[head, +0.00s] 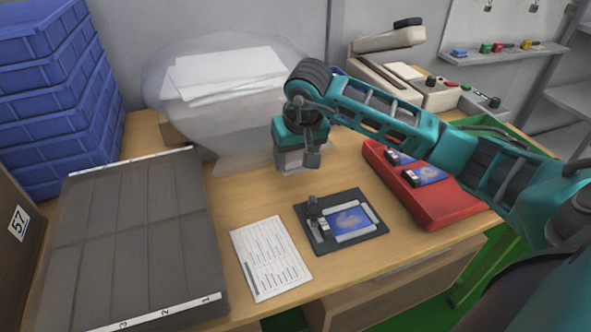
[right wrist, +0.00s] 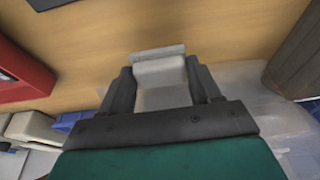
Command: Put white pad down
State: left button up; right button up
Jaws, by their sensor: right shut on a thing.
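The white pad (right wrist: 160,72) is a pale block with a thin flat plate at its far end. It sits between the two fingers of my right gripper (right wrist: 162,88) in the right wrist view. In the head view my right gripper (head: 298,160) hangs above the table behind the black fixture, and the pad (head: 290,160) shows as a pale patch at the fingers, partly hidden. The pad appears held above the wooden table (head: 350,175). My left gripper is not in view.
A black fixture (head: 374,245) holds a blue-screened device (head: 351,219). A printed sheet (head: 268,258) lies beside it. A red tray (head: 432,206) with similar devices is at right. A grey sectioned mat (head: 130,235) is at left. A clear bag (head: 160,60) with white sheets stands behind.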

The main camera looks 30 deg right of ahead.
aim_at(296, 166)
notch_tip(296, 166, down, 4)
jog(key=shift+r, duration=0.1)
jog(key=shift+b, duration=0.35)
jog(key=o, duration=0.8)
jog(key=shift+o, duration=0.7)
